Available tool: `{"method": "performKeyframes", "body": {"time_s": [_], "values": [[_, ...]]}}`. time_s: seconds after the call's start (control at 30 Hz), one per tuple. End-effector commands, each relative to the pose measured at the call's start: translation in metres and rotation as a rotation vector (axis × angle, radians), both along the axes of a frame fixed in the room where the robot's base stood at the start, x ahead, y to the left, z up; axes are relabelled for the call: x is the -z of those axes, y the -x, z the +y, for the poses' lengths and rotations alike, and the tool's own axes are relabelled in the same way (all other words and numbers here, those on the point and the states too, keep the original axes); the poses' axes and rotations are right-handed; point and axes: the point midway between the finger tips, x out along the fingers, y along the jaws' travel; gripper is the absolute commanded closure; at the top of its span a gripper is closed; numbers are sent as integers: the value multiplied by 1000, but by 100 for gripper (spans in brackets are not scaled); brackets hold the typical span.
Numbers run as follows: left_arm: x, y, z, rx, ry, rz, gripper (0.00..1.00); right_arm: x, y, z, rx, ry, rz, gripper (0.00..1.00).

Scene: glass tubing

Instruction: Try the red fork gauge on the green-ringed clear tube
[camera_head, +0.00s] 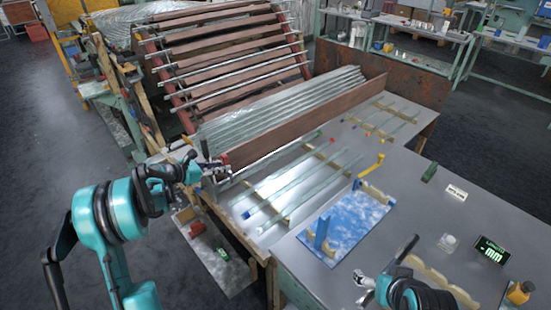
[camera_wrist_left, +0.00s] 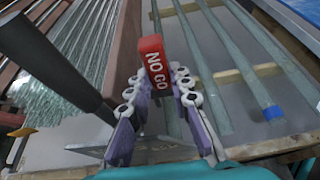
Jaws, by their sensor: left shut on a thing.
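The red fork gauge (camera_wrist_left: 154,62), lettered "NO GO", sits between the fingers of my left gripper (camera_wrist_left: 158,88) in the left wrist view. In the head view this gripper (camera_head: 216,172) is over the left edge of the tube bench, and the gauge is hard to make out there. Clear tubes (camera_head: 288,187) lie apart on wooden strips to the right of it. One tube carries a blue ring (camera_wrist_left: 271,112). Small coloured marks show at the tubes' far ends, but I cannot tell surely which tube has the green ring. My right gripper (camera_head: 384,268) is at the lower right, its fingers unclear.
A brown board (camera_head: 300,118) walls off a bundle of tubes behind the bench. A blue marbled plate (camera_head: 345,230) with a blue upright lies on the grey table, near a display (camera_head: 490,250). Red and green pieces (camera_head: 223,254) lie on a low shelf.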

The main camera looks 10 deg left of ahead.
Motion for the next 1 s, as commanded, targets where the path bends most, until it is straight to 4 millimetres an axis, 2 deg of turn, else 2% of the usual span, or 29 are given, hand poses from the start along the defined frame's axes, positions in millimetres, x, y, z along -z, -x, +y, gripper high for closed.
{"method": "performKeyframes", "body": {"time_s": [1.0], "values": [[-44,0,0,0,0,0,100,-28,0,0,0,0,0,20]]}}
